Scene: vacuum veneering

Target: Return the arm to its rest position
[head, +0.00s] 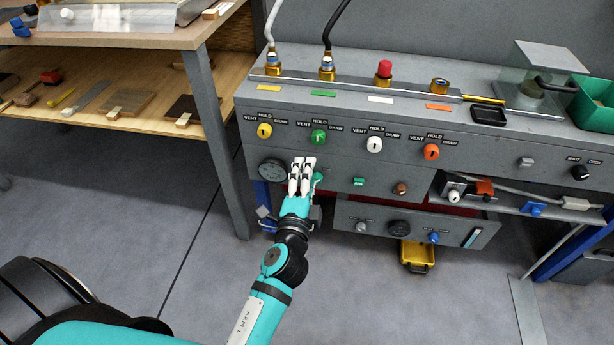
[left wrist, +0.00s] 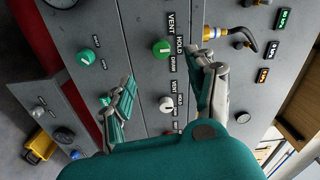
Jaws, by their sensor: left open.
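My left arm comes up from the bottom of the head view, its teal link marked "ARM L". My left gripper (head: 302,165) is in front of the grey control panel's lower row, beside the dark round gauge (head: 272,170). In the left wrist view the gripper (left wrist: 165,72) has its two fingers apart with nothing between them. Past the fingers lie the green knob (left wrist: 160,48) and the white knob (left wrist: 166,103). In the head view the green knob (head: 318,137) sits just above the fingertips. Whether the fingers touch the panel I cannot tell. My right gripper is not in view.
Yellow (head: 264,131), white (head: 374,145) and orange (head: 431,152) knobs line the panel (head: 330,100). A drawer front (head: 375,232) juts out below, with a yellow box (head: 417,257) under it. A wooden shelf table (head: 130,45) stands left. The floor (head: 400,310) in front is mostly clear.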

